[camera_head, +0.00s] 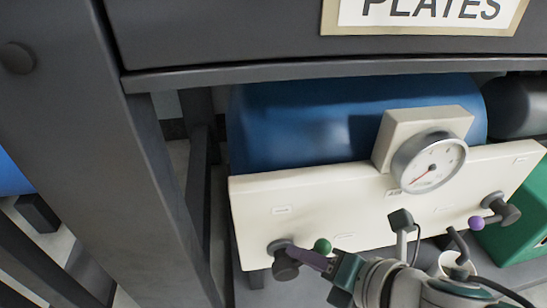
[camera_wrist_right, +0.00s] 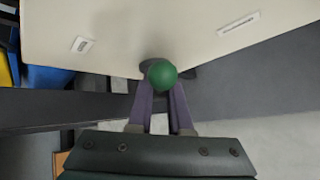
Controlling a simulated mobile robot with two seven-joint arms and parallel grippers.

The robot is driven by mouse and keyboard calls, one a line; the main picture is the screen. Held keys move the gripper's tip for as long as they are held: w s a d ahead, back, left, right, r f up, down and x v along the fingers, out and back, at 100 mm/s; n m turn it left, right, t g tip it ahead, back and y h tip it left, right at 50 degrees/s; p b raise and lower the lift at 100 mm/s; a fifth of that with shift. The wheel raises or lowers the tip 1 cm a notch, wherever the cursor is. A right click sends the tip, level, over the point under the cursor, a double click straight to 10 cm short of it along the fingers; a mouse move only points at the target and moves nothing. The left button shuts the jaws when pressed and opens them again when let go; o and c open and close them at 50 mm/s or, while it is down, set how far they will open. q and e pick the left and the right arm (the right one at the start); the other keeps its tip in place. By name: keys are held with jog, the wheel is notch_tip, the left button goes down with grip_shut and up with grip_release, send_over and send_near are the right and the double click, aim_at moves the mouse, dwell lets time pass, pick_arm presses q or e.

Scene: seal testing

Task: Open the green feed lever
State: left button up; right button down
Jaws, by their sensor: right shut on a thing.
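The green feed lever's round knob (camera_head: 322,246) shows at the lower left of the cream panel (camera_head: 320,205) in the head view, beside a dark valve body (camera_head: 285,266). My right gripper (camera_head: 300,255) comes in from the lower right, with its fingers at the lever. In the right wrist view the green knob (camera_wrist_right: 162,74) sits at the fingertips, between the two purple-grey fingers (camera_wrist_right: 161,92). The gripper is shut on the lever. The lever's shaft is mostly hidden behind the knob and fingers. My left gripper is not in view.
A round gauge (camera_head: 428,162) is mounted on the panel, before a blue tank (camera_head: 300,125). A purple-knobbed lever (camera_head: 476,223) is on the panel's right. A dark shelf beam (camera_head: 330,72) crosses above, and a dark post (camera_head: 150,180) stands on the left.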

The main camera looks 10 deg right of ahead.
aim_at(285, 265)
jog(key=shift+w+a+r+n+h+p, duration=0.1)
jog(key=shift+a+r+n+h+p, duration=0.6)
jog(key=shift+h+p, duration=0.5)
jog(key=shift+a+r+n+h+p, duration=0.1)
jog(key=shift+a+n+h+p, duration=0.35)
jog(key=shift+h, duration=0.45)
jog(key=shift+a+n+h, duration=0.25)
jog(key=shift+n+h, duration=0.3)
jog(key=shift+h, duration=0.35)
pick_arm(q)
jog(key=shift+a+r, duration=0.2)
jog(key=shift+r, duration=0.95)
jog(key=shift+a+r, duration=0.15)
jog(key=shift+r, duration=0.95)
pick_arm(e)
jog(key=shift+a+n+h, duration=0.25)
jog(key=shift+n+h, duration=0.05)
jog(key=shift+h, duration=0.3)
jog(key=c, duration=0.8)
grip_release()
jog(key=shift+c, duration=0.2)
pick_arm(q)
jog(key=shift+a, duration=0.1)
